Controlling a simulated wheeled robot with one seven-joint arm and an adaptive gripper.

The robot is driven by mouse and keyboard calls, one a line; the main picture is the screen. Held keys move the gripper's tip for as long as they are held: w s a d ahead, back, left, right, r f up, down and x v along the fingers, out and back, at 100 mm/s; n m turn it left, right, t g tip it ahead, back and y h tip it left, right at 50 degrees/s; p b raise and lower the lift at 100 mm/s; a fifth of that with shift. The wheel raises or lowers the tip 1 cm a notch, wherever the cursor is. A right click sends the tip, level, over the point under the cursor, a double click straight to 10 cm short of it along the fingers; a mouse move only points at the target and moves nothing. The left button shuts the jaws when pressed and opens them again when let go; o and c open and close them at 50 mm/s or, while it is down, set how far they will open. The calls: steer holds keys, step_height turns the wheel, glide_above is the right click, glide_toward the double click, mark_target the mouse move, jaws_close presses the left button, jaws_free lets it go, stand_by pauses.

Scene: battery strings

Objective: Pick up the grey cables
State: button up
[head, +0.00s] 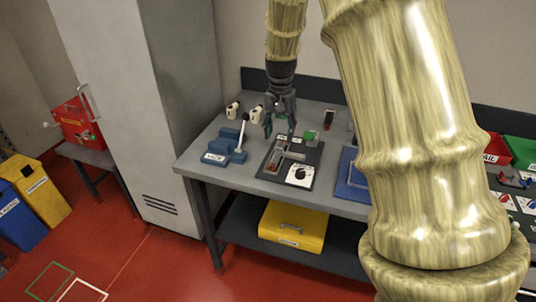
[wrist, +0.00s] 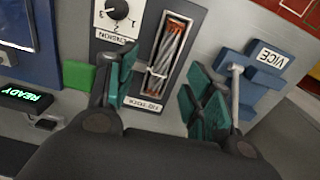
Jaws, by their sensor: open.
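Grey cables (wrist: 171,50) lie side by side in a narrow holder with a reddish-brown bed, on a dark panel on the bench. In the head view the holder (head: 272,160) is small and the cables are hard to make out. My gripper (head: 280,122) hangs above the bench, just behind the holder in the picture. In the wrist view its teal-padded fingers (wrist: 156,88) are spread wide, with nothing between them. The cables lie beyond the fingertips, apart from them.
A blue vice (wrist: 262,72) with a lever stands to one side of the holder. A dial plate (head: 300,175) sits on the same panel. A green block (wrist: 79,75) and a READY display (wrist: 30,100) lie nearby. A yellow case (head: 292,226) is on the lower shelf.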

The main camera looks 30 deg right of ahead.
steer(key=w, duration=0.1)
glide_above(276, 153)
step_height(276, 153, down, 4)
steer(key=shift+s+f+p, duration=0.1)
steer(key=shift+p, duration=0.35)
steer(key=shift+s+f+p, duration=0.15)
steer(key=shift+f+p, duration=0.25)
steer(key=shift+f, duration=0.2)
steer(key=shift+f+p, duration=0.45)
steer(key=shift+f, duration=1.55)
steer(key=shift+c, duration=0.4)
steer(key=c, duration=1)
jaws_close()
steer(key=shift+r, duration=0.15)
